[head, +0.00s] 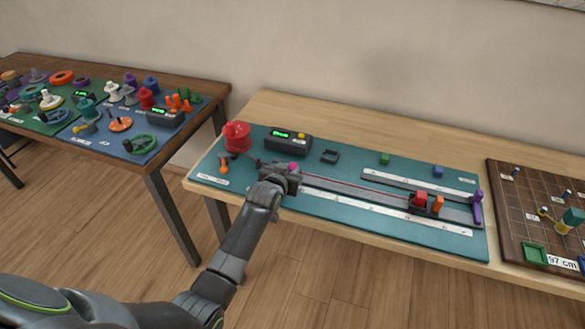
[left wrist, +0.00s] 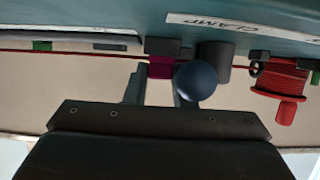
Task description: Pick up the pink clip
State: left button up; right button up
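The small pink clip (head: 293,166) shows just past my left gripper (head: 278,174) in the head view, near the left end of the teal board. In the left wrist view the clip (left wrist: 161,68) is magenta and sits at the red cord, beside a grey block. My left gripper's two fingers (left wrist: 159,88) stand apart, with the clip between or just beyond their tips. I cannot tell whether they touch it. A dark blue ball (left wrist: 197,80) partly hides the right finger. My right gripper is not in view.
A red spool (head: 236,135) and a black device with a green display (head: 288,141) stand near the clip on the teal board (head: 340,214). A red block and an orange block (head: 438,204) sit by the rail's right end. A peg board (head: 510,215) lies farther right.

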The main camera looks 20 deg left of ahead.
pick_arm(q)
jog(key=shift+c, duration=1.4)
jog(key=shift+r, duration=0.1)
